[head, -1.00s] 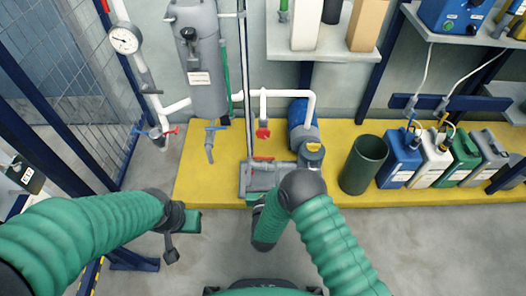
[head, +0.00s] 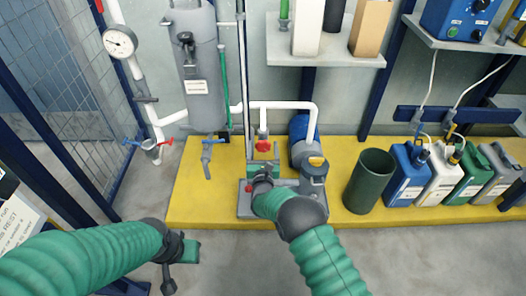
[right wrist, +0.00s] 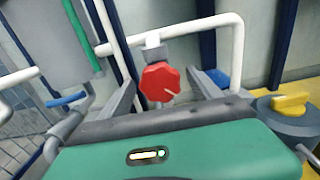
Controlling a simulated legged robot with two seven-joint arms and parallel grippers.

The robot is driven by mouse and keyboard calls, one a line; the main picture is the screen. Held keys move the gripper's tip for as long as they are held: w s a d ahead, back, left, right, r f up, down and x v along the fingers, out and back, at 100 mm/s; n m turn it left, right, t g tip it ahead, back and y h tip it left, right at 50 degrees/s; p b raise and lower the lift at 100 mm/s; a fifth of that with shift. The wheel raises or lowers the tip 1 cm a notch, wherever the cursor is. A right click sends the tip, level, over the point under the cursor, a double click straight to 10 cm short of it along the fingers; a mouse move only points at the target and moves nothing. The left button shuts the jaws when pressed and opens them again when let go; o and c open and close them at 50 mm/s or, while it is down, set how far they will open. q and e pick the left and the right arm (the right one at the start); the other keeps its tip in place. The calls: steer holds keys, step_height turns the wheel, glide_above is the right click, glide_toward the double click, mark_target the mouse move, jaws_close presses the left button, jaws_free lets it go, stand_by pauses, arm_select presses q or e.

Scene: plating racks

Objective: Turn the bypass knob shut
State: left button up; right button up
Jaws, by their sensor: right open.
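The red knob (head: 263,146) sits on a short stub of the white pipe above the yellow plinth. It also shows in the right wrist view (right wrist: 160,82), face on, with a small pale mark near its lower right. My right gripper (head: 263,158) is open just in front of the knob. In the right wrist view, one grey finger stands on each side of the knob, with no clear contact. My left gripper (head: 192,251) is low at the left, away from the knob, and its jaws cannot be made out.
A grey cylinder (head: 196,95) and pressure gauge (head: 119,42) stand left. A blue pump (head: 303,135) with a yellow cap (head: 316,162) is close to the right arm. A dark green bin (head: 369,182) and several canisters stand right. The floor in front is clear.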

steer(key=c, duration=1.4)
steer(key=shift+o, duration=0.2)
steer(key=shift+d+n, duration=0.1)
steer(key=shift+n, duration=1)
steer(key=n, duration=0.3)
steer(key=shift+n+p, duration=0.3)
steer(key=shift+a, duration=0.2)
steer(key=o, duration=1.4)
steer(key=shift+c, duration=0.2)
steer(key=shift+s, duration=0.1)
